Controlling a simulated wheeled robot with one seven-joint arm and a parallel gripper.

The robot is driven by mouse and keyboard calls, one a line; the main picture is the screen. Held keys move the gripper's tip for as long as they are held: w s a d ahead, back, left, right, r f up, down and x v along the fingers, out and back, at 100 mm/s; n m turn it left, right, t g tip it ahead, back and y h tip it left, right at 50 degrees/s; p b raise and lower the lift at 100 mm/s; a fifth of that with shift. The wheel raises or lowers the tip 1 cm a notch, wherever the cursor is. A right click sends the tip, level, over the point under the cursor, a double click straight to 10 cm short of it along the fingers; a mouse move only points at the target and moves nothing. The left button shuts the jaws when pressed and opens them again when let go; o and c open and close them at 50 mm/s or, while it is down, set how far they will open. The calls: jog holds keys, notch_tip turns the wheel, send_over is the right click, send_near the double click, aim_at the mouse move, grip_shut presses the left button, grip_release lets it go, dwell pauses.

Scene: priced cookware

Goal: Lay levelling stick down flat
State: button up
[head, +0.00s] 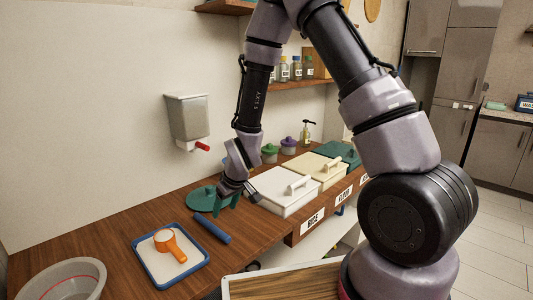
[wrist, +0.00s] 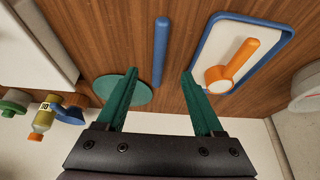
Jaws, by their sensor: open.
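The levelling stick, a plain blue rod (head: 212,227), lies flat on the wooden counter between a green disc and a blue-rimmed tray. In the wrist view the blue rod (wrist: 161,45) lies lengthwise ahead, its near end showing between my fingertips. My gripper (head: 231,206) is open and empty, with green fingers spread (wrist: 159,76). It is close to the rod's far end in the head view and does not hold it. Whether a finger touches the counter, I cannot tell.
The blue-rimmed tray (head: 143,262) holds an orange scoop (head: 170,244). The green disc (head: 201,199) lies close by my gripper. Lidded bins, white (head: 279,202), cream (head: 318,166) and green, stand right. A grey bowl (head: 62,280) is front left; a wall dispenser (head: 188,118) hangs behind.

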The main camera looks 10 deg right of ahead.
jog(key=d+r+m, duration=0.2)
jog(key=d+r, duration=0.2)
jog(key=r, duration=0.4)
jog(key=d+r+m+t, duration=0.1)
jog(key=d+r, duration=0.3)
jog(key=r, duration=0.3)
jog(key=d+r+m, duration=0.2)
jog(key=d+r, duration=0.2)
jog(key=r, duration=0.4)
jog(key=s+d+r+m+t, duration=0.1)
jog(key=s+d+r+m, duration=0.2)
jog(key=s+d+r, duration=0.2)
jog(key=s+d+r+m+t, duration=0.1)
jog(key=s+d+r+m, duration=0.2)
jog(key=s+r, duration=0.6)
jog(key=s+d, duration=0.2)
jog(key=shift+d+r+h, duration=0.25)
jog(key=shift+d+h, duration=0.05)
jog(key=shift+h, duration=0.1)
